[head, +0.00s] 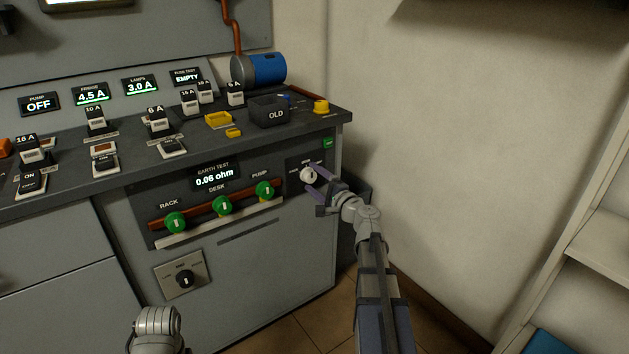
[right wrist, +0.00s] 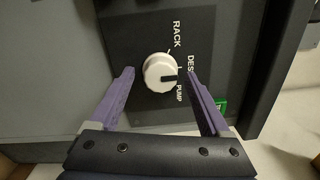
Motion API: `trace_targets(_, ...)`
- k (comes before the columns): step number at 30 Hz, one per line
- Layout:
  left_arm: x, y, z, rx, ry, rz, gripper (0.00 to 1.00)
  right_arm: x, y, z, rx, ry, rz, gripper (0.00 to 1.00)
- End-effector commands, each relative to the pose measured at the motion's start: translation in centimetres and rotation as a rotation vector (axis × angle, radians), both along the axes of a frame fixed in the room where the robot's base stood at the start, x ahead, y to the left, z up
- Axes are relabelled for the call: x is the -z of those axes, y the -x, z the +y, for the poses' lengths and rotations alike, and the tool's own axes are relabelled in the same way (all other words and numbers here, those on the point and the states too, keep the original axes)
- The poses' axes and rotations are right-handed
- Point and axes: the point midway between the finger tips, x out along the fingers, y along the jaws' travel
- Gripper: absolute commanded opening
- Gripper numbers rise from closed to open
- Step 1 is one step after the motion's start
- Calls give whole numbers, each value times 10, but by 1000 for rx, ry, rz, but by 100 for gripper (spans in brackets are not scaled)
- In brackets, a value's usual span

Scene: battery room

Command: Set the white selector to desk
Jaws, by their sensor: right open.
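The white selector (head: 308,175) is a round knob on a dark plate at the right end of the bench front. In the right wrist view the white selector (right wrist: 159,71) has the labels RACK, DESK and PUMP around one side. Its black mark lies on the side of DESK and PUMP; I cannot tell exactly which it points at. My right gripper (head: 316,182) is open, its purple fingers on either side of the selector with gaps visible in the right wrist view. Part of my left arm shows at the bottom of the head view; its gripper is out of view.
Green knobs (head: 223,206) for RACK, DESK and PUMP sit left of the selector, under an EARTH TEST display (head: 214,178) reading 0.06 ohm. A black rotary knob (head: 186,279) is lower left. The bench top holds fuse blocks and an OLD bin (head: 269,108). A wall stands right.

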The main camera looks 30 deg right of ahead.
Motion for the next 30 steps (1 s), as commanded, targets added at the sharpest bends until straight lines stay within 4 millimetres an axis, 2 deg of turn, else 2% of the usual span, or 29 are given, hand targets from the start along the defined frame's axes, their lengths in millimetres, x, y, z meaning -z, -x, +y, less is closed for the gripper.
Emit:
trace_targets(5,1,0,0,0,0,0,0,0,10,0,1,0,0,81)
trace_targets(12,2,0,0,0,0,0,0,2,50,-4,3,0,0,81)
trace_targets(18,3,0,0,-1,0,0,0,3,72,-6,2,0,0,81)
trace_targets(30,3,0,0,-1,0,0,0,3,78,-8,0,0,0,81)
